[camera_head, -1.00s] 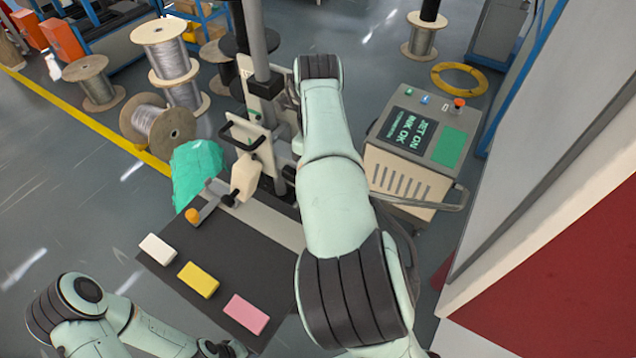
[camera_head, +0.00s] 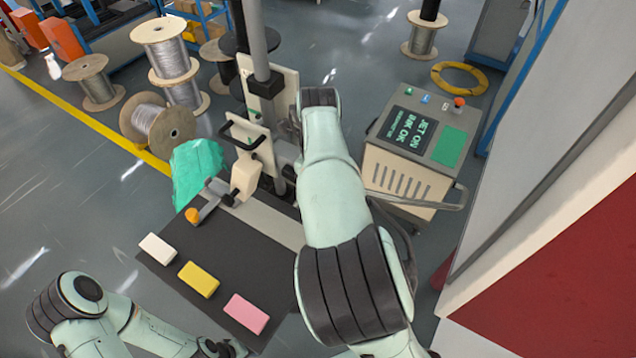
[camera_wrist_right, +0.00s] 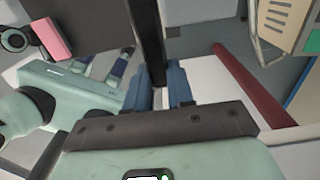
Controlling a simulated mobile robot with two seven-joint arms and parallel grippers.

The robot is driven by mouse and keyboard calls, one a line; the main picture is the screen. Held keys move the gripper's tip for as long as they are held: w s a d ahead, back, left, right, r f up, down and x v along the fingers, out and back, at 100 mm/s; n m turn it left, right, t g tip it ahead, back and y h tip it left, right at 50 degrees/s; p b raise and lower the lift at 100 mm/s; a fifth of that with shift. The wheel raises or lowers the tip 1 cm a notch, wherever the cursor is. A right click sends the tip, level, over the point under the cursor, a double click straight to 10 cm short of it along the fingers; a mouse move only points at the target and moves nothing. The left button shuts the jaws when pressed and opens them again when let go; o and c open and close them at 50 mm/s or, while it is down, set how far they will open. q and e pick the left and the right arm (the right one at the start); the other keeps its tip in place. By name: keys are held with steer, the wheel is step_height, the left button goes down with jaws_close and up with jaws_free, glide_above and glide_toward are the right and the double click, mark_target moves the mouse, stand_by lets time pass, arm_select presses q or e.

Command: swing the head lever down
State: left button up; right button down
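The head lever looks to be the short grey arm with an orange knob (camera_head: 192,215) beside the beige head block (camera_head: 246,176) on the upright stand. I cannot tell for sure that this is the lever. My right arm reaches over the bench toward the stand and hides its own gripper in the head view. In the right wrist view the right gripper (camera_wrist_right: 162,88) has two blue fingers apart, with a dark post visible between or behind them. My left gripper (camera_head: 222,348) is low at the front edge, partly cut off, its fingers unclear.
A dark bench (camera_head: 210,255) carries a white block (camera_head: 158,249), a yellow block (camera_head: 199,279) and a pink block (camera_head: 246,314). A control cabinet (camera_head: 412,150) stands right of my arm. A green wrapped bundle (camera_head: 196,172) and wire spools lie behind left.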

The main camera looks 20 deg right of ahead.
steer(key=shift+f, duration=0.25)
steer(key=f+t+y+b, duration=0.1)
steer(key=f+t+b, duration=0.1)
steer(key=b, duration=0.1)
steer(key=f+t+y+b, duration=0.1)
steer(key=t+y+b, duration=0.1)
steer(key=b, duration=0.2)
steer(key=shift+w+a+f+t+y, duration=0.2)
steer(key=shift+f+t+y, duration=0.1)
steer(key=shift+f+t, duration=0.1)
arm_select(q)
steer(key=s+f+g+b, duration=0.1)
steer(key=s+f, duration=0.7)
steer(key=f, duration=0.3)
steer(key=shift+s+b, duration=0.35)
arm_select(e)
steer(key=shift+w+a+t+y, duration=0.1)
steer(key=shift+w+t+y, duration=0.05)
steer(key=shift+t+y, duration=0.25)
steer(key=c, duration=1)
jaws_free()
